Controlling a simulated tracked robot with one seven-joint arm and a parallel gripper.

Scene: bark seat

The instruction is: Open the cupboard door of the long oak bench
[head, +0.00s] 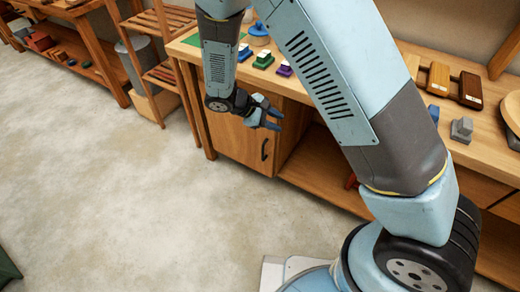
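The long oak bench (405,75) runs along the back and right of the head view. Its cupboard door (228,136) is a plain wooden panel under the left part of the bench top, and it looks shut. A dark vertical bar handle (265,149) sits near the door's right edge. My gripper (277,119) is in front of the upper right of the door, above the handle, with its fingers pointing right. The two fingers look apart with nothing between them. Whether they touch the door cannot be told.
Open shelf space (320,165) lies right of the cupboard, partly behind my arm. Small coloured blocks (264,59) and a blue round pot (258,34) stand on the bench top. A slatted wooden rack (163,75) stands left. The concrete floor (130,200) before the door is clear.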

